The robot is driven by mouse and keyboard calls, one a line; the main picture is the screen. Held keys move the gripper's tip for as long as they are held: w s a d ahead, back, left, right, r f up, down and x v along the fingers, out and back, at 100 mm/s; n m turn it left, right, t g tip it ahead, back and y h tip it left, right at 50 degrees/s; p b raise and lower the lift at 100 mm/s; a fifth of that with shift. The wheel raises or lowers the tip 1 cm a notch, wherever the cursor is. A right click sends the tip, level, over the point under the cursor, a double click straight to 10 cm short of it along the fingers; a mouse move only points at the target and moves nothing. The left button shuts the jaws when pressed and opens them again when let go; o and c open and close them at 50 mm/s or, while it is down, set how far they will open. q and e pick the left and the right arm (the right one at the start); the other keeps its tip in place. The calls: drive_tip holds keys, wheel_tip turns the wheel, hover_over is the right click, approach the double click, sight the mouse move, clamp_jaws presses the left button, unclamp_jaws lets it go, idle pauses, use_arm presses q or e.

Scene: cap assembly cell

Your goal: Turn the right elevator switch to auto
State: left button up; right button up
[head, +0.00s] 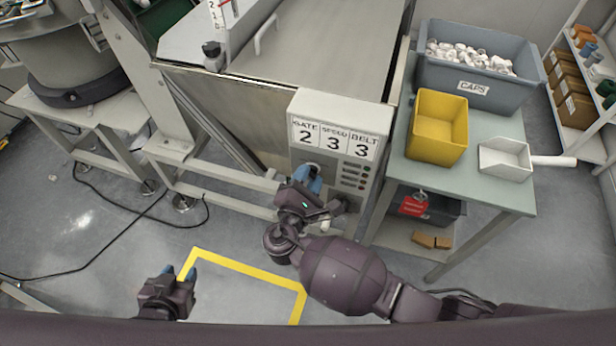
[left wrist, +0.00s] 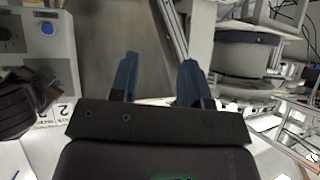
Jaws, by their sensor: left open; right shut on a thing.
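The grey control box (head: 338,118) stands below the conveyor, with a label reading GATE 2, SPEED 3, BELT 3. My right gripper (head: 309,178) is at the left part of its front face, below the label, shut on a small part there. The gripper hides that part, so its setting cannot be read. The box also shows upside down in the left wrist view (left wrist: 62,60), with a blue button (left wrist: 47,28) and part of a dark round control. My left gripper (head: 180,273) is open and empty, low and well left of the box; its blue fingers (left wrist: 158,68) are apart.
A green-topped table (head: 483,136) at right holds a grey caps bin (head: 433,70), a yellow bin (head: 437,125) and a white tray (head: 505,158). A feeder bowl (head: 70,60) stands at left. Yellow tape (head: 250,270) marks open floor in front of the box.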

use_arm(q)
drive_tip(key=shift+f, duration=0.25)
use_arm(e)
drive_tip(key=shift+f+m, duration=0.1)
drive_tip(key=shift+m, duration=0.2)
drive_tip(key=m+b, duration=0.4)
drive_tip(key=m, duration=0.3)
drive_tip(key=shift+m, duration=0.3)
use_arm(q)
drive_tip(key=f, duration=0.2)
drive_tip(key=shift+w+d+f+b, duration=0.25)
drive_tip(key=shift+w+f+b, duration=0.05)
drive_tip(key=shift+w+f, duration=0.1)
use_arm(e)
drive_tip(key=shift+m, duration=0.3)
use_arm(q)
drive_tip(key=shift+r, duration=0.1)
drive_tip(key=shift+s+f, duration=0.15)
drive_tip(key=shift+f, duration=0.1)
use_arm(e)
drive_tip(key=o, duration=0.9)
